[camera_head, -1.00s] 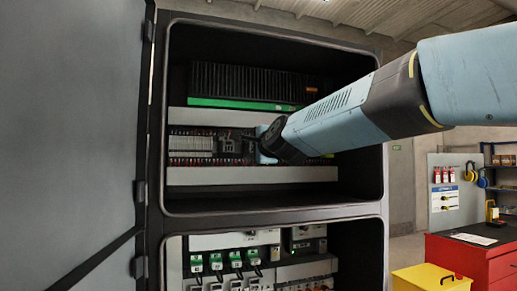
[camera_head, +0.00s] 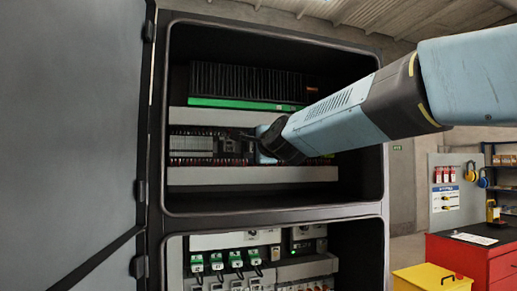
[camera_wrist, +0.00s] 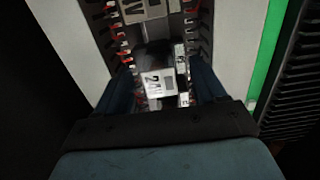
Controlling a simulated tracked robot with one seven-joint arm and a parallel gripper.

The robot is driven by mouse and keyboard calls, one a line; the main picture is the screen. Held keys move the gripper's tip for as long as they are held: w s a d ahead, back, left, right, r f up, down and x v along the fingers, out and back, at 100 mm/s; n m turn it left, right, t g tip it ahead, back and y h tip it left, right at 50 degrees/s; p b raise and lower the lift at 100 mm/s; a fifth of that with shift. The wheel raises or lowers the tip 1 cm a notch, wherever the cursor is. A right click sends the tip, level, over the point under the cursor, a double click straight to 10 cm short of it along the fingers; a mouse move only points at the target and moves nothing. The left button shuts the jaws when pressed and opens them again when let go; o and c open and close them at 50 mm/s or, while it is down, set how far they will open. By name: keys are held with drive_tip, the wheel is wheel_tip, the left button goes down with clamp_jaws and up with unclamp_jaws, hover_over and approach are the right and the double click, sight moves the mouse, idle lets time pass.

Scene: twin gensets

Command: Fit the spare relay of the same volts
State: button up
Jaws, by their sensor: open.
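My gripper (camera_wrist: 165,90) is open inside the upper bay of the cabinet, at the middle rail of devices. In the wrist view its two dark blue fingers stand on either side of a small dark block, likely a relay, with a white label (camera_wrist: 157,84). The label's print is upside down and too small to read surely. I cannot tell whether the fingers touch the block. Another white-labelled piece (camera_wrist: 145,10) sits further along the same rail. In the head view my gripper (camera_head: 264,150) partly hides the rail, and the block is not distinguishable there.
The cabinet door (camera_head: 70,130) stands open at the left. White ducts (camera_head: 230,176) run above and below the rail, and a finned black unit with a green strip (camera_head: 240,103) lies above. The lower bay holds green-topped devices (camera_head: 216,262). A red bench (camera_head: 480,255) and yellow box (camera_head: 430,278) stand right.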

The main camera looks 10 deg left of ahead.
drive_tip(key=shift+s, duration=0.15)
drive_tip(key=v, duration=1.3)
drive_tip(key=shift+s+d, duration=0.2)
idle(0.8)
drive_tip(key=s+d+f+n+g+h, duration=0.2)
drive_tip(key=d+f+n+h, duration=0.15)
drive_tip(key=d+f, duration=0.55)
drive_tip(key=s+d+f+n+g+h, duration=0.2)
drive_tip(key=d+f+h, duration=0.2)
drive_tip(key=d+f, duration=0.6)
drive_tip(key=s+d+f+n+g+h, duration=0.3)
drive_tip(key=s+d+f+n+g, duration=0.2)
drive_tip(key=s+d+f, duration=0.8)
drive_tip(key=s+d, duration=0.1)
drive_tip(key=d, duration=0.2)
drive_tip(key=shift+d, duration=0.15)
drive_tip(key=shift+n, duration=0.25)
drive_tip(key=shift+c, duration=0.2)
